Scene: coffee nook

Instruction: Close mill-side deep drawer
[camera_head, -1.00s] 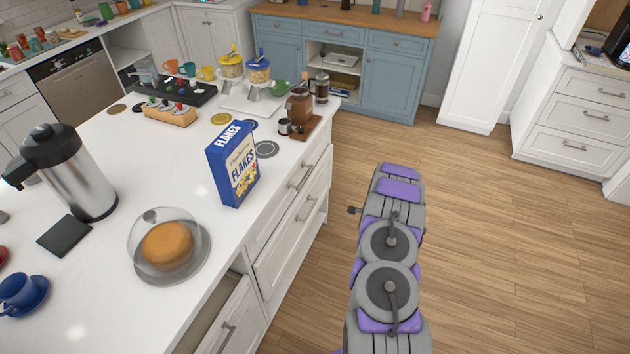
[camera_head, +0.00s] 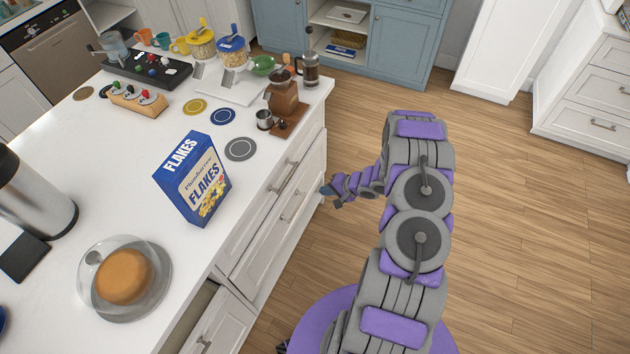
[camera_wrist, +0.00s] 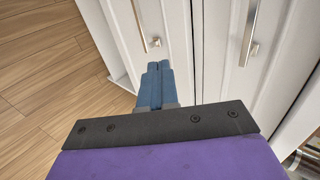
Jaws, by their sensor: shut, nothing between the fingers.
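I cannot tell how far the deep drawer stands out. My gripper (camera_head: 328,191) is shut and empty, beside the deep front near its far end. Its blue fingers (camera_wrist: 158,66) point along the fronts; contact is unclear.
Another drawer (camera_head: 222,328), nearer me on the island's left, stands open with a dark interior. A flakes box (camera_head: 193,182) and a domed cake (camera_head: 125,275) stand on the counter. Open wood floor (camera_head: 500,230) lies to the right, with blue cabinets (camera_head: 385,45) behind.

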